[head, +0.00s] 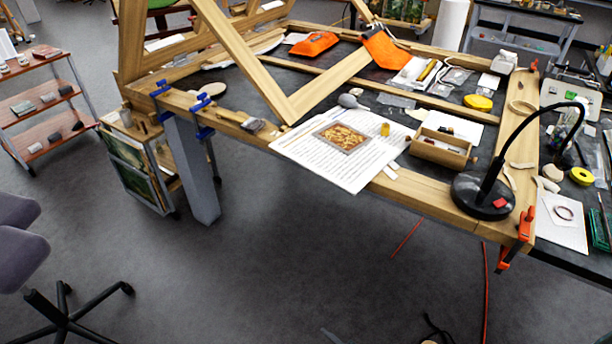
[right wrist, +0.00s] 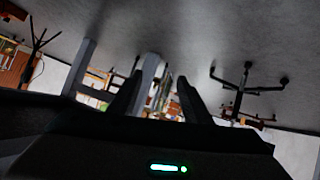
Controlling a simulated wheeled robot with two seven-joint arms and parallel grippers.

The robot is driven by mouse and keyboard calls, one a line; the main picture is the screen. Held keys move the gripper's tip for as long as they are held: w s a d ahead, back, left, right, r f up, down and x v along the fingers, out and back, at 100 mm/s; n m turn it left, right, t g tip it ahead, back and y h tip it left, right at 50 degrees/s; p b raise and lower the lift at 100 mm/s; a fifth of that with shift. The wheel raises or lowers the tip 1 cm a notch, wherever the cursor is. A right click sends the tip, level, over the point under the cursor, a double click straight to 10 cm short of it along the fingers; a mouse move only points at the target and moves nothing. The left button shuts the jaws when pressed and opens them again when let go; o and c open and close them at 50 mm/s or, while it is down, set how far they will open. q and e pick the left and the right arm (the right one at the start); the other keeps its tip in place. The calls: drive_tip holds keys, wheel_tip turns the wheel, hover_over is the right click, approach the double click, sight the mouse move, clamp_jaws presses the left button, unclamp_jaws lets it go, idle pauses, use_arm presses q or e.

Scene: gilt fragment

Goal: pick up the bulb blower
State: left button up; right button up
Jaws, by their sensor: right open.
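The bulb blower appears to be the small grey rounded thing (head: 349,101) on the dark worktop in the head view. It lies just behind the printed sheet (head: 322,172) that carries a gilt fragment (head: 341,137). My right gripper (right wrist: 157,96) shows only in the right wrist view. Its two dark fingers are apart, with nothing between them, and it is away from the blower. The blower does not show in the right wrist view. I cannot make out my left gripper in either view.
Wooden frame bars (head: 245,66) rise just left of the blower. A wooden box (head: 441,148) and a black lamp (head: 482,195) stand to its right. A small yellow jar (head: 385,129) is close to it. Open floor (head: 290,265) lies in front of the table.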

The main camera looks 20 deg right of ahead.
use_arm(q)
drive_tip(key=shift+w+d+r+b, duration=0.1)
drive_tip(key=shift+w+d+b, duration=0.1)
drive_tip(key=shift+w, duration=0.25)
drive_tip(key=shift+w+d+r+b, duration=0.1)
drive_tip(key=shift+w+d+b, duration=0.1)
drive_tip(key=shift+w, duration=0.2)
use_arm(e)
drive_tip(key=s+f+m+g, duration=0.1)
drive_tip(key=s+f+g, duration=0.1)
drive_tip(key=s+f, duration=0.4)
drive_tip(key=s+f+m+g+h, duration=0.1)
drive_tip(key=s+f, duration=0.5)
drive_tip(key=s, duration=0.7)
drive_tip(key=shift+d+m+g+h, duration=0.2)
drive_tip(key=shift+m+g+h, duration=0.1)
drive_tip(key=shift+m+g, duration=0.4)
